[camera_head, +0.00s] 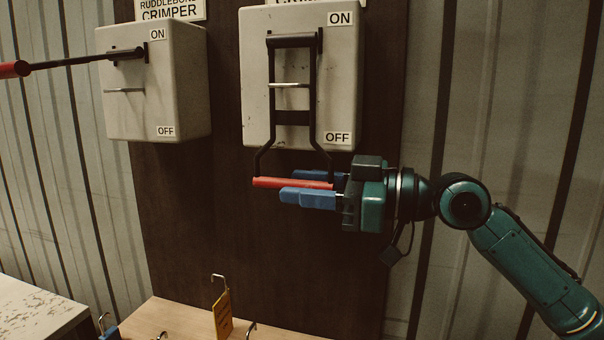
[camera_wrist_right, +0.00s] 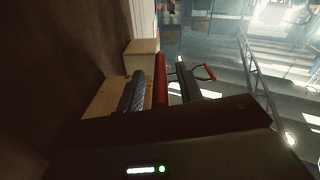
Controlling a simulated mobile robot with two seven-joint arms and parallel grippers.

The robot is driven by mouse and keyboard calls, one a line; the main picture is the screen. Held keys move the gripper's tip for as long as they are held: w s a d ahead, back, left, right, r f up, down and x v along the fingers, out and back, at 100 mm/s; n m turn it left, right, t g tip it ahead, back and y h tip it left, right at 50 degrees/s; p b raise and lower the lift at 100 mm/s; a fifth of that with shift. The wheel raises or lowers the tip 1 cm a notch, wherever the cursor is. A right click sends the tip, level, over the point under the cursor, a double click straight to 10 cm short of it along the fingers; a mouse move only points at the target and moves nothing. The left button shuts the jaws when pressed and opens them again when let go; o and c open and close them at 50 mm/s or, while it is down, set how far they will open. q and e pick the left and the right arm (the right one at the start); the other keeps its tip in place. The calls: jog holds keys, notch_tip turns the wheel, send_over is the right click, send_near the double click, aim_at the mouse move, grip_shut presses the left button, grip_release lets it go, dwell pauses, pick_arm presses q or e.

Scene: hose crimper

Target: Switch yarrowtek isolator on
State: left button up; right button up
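The right grey isolator box (camera_head: 345,75) has ON at top and OFF at bottom. Its name plate is cut off by the picture's top edge, so I cannot read "Yarrowtek". Its black U-shaped lever (camera_head: 313,100) hangs down past the OFF label to a red grip bar (camera_head: 265,183). My right gripper (camera_head: 312,190) has its blue fingers on either side of this bar, one above and one below. In the right wrist view the red bar (camera_wrist_right: 160,82) lies between the fingers (camera_wrist_right: 160,90), with narrow gaps showing. My left gripper is out of view.
Left of it is a second isolator box (camera_head: 180,90) labelled Crimper, its red-ended lever (camera_head: 70,62) sticking out to the left. Below is a wooden surface (camera_head: 180,315) with hooks and a yellow tag (camera_head: 222,314). The dark board (camera_head: 215,220) below the boxes is clear.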

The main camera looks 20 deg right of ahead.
jog(key=shift+w+a, duration=0.2)
jog(key=shift+a, duration=0.15)
jog(key=shift+c, duration=0.3)
grip_shut()
